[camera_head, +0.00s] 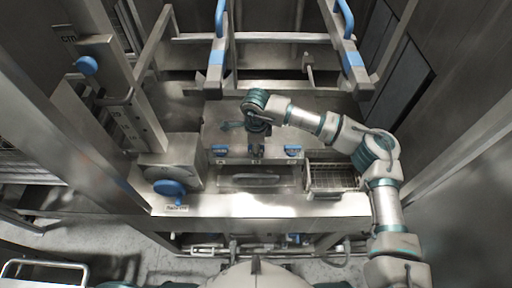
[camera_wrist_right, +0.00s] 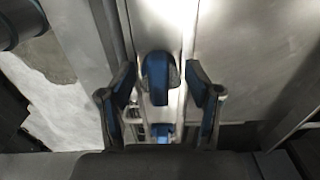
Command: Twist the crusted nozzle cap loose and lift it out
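My right gripper (camera_head: 258,127) points down over the middle of the steel work surface, just behind a row of small blue fittings. In the wrist view the right gripper (camera_wrist_right: 160,72) is open, with its two blue-padded fingers apart. A rounded blue piece (camera_wrist_right: 156,78) shows between the fingers with a gap on both sides. I cannot tell whether it is the nozzle cap, and no crust is clear. In the head view the row has a left blue fitting (camera_head: 219,150), a right blue fitting (camera_head: 292,150) and a darker middle one (camera_head: 256,151). My left gripper is out of view.
A wire basket (camera_head: 335,178) sits to the right of the fittings. A recessed slot (camera_head: 258,180) lies in front of them. A steel box (camera_head: 172,160) with a blue knob (camera_head: 169,187) stands at left. Steel posts and blue-handled rails frame the work area.

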